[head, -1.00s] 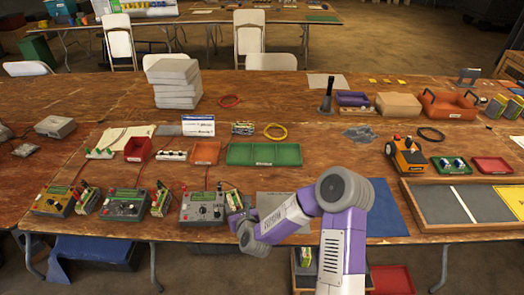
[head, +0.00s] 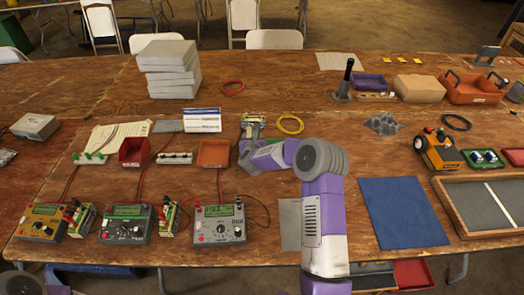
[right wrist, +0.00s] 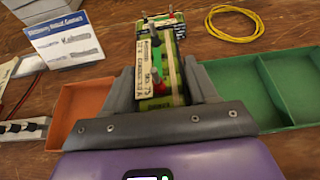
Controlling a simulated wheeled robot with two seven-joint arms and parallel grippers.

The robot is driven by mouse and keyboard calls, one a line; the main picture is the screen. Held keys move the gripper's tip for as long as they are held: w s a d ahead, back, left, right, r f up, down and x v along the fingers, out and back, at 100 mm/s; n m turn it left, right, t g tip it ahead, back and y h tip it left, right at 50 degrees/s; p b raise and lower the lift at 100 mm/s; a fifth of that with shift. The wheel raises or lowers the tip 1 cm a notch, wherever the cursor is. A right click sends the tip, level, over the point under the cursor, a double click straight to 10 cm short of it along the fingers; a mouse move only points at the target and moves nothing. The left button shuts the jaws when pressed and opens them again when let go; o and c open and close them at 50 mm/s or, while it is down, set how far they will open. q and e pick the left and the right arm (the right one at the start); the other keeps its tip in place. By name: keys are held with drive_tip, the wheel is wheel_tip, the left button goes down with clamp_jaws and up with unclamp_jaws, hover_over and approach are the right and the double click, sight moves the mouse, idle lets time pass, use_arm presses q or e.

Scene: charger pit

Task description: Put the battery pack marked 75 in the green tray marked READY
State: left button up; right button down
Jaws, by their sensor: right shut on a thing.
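My right gripper (right wrist: 162,85) is shut on a battery pack (right wrist: 158,58), green and yellow with dark terminals on top; its label seems to read 75. The pack also shows in the head view (head: 253,121), beyond the meters. The divided green tray (right wrist: 258,70) lies right of the gripper in the right wrist view; its label is not visible there, and my right arm hides it in the head view. My left gripper is not in view.
An orange tray (head: 214,153) lies left of the gripper, with a white card (head: 202,120) behind it. A yellow cable coil (head: 290,124) lies behind the green tray. Meters, one of them grey (head: 219,224), stand along the front edge. A blue mat (head: 403,212) is clear.

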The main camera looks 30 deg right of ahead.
wheel_tip(320, 180, down, 3)
drive_tip(key=shift+r, duration=0.15)
drive_tip(key=shift+f+b, duration=0.7)
drive_tip(key=shift+f, duration=1.5)
drive_tip(key=shift+r, duration=0.1)
drive_tip(key=shift+c, duration=1.6)
unclamp_jaws()
drive_tip(key=shift+s+f, duration=0.1)
drive_tip(key=shift+f, duration=0.1)
